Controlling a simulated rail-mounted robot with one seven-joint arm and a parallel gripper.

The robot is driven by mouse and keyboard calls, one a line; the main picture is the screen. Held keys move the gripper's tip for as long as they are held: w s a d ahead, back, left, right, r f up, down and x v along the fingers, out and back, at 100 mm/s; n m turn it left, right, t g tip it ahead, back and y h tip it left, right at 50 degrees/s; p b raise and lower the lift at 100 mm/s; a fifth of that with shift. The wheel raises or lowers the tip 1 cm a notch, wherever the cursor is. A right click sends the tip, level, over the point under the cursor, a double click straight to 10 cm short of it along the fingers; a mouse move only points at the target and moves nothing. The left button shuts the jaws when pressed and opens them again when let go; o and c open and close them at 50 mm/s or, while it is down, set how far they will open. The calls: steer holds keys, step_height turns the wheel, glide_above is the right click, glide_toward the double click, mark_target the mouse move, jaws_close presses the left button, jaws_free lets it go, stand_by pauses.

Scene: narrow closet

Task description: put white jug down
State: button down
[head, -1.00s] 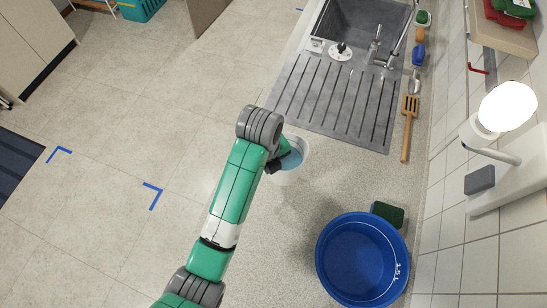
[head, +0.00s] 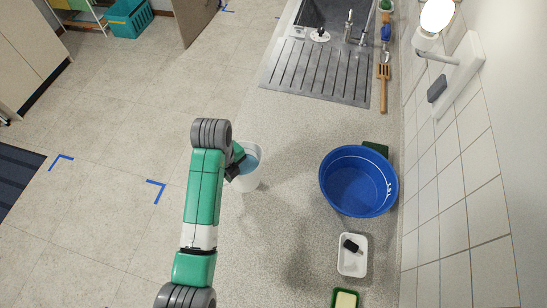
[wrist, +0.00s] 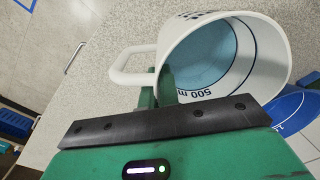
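My gripper (head: 236,165) is at the jug's left side. In the wrist view its green fingers (wrist: 158,92) close at the rim, where the handle joins. The fingertips are partly hidden. I cannot tell whether the jug's base touches the counter.
The speckled counter (head: 290,140) has free room right of the jug. The ribbed drainboard (head: 318,75) and a wooden spatula (head: 383,85) lie beyond.

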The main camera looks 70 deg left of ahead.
steer(key=w+a+f, duration=0.2)
steer(key=w, duration=0.4)
steer(key=w+a+f+b, duration=0.1)
steer(key=w+a+f, duration=0.1)
steer(key=w, duration=0.5)
steer(key=shift+w+a+f, duration=0.3)
steer(key=shift+a+f, duration=0.05)
steer(key=shift+a, duration=0.4)
steer(key=shift+f+b, duration=0.15)
steer(key=shift+b, duration=0.15)
steer(key=c, duration=1.7)
jaws_free()
steer(key=r, duration=0.4)
steer(key=r+p, duration=0.1)
steer(key=r, duration=0.7)
steer(key=shift+s+d+r, duration=0.15)
steer(key=shift+s+d, duration=0.05)
steer(key=shift+s, duration=0.1)
